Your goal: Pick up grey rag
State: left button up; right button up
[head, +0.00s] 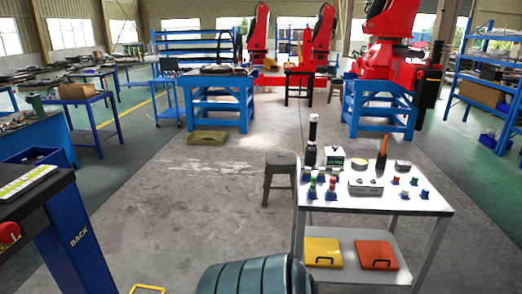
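I cannot make out a grey rag for certain. A white-topped steel table (435,202) stands at the right, with several small items on it. Among them is a low greyish object (365,187) near the middle of the top. It is too small to tell whether it is cloth or a box. A smaller grey item (403,165) lies behind it to the right. Neither of my grippers shows in the head view.
A grey stool (281,170) stands left of the table. A teal ribbed drum (255,279) is at the bottom edge. A dark-topped blue bench (85,232) is at the left. The lower shelf holds yellow (322,252) and orange (376,255) cases. Middle floor is clear.

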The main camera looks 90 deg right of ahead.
aim_at(400, 165)
jog(key=z, duration=3.85)
jog(key=u, duration=0.55)
jog(key=i+l+u, duration=0.5)
jog(key=l, duration=0.25)
jog(key=l+u, duration=0.25)
jog(key=l, duration=0.15)
jog(key=i+l+u, duration=0.25)
jog(key=l, duration=0.2)
jog(key=l+u, duration=0.25)
jog(key=l, duration=0.2)
